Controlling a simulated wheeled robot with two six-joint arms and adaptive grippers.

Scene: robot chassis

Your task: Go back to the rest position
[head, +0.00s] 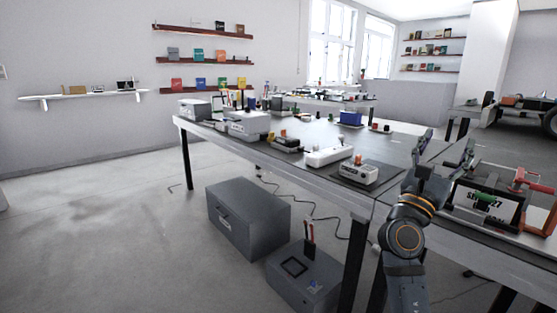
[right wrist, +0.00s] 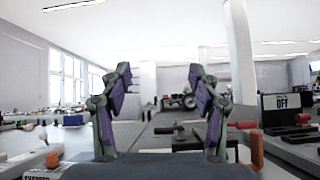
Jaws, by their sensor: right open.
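My right gripper (head: 440,149) is in the head view at the right, raised near the front edge of the long grey workbench (head: 400,145). Its two fingers are spread apart with nothing between them. In the right wrist view the fingers of the right gripper (right wrist: 160,105) stand upright and apart, and the room shows through the gap. My left gripper is not in the head view.
On the bench are a white device (head: 328,156), a small grey box with an orange knob (head: 358,173) and a framed device with a red handle (head: 527,182) close to my right arm. A grey cabinet (head: 248,218) stands on the floor. The floor at left is clear.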

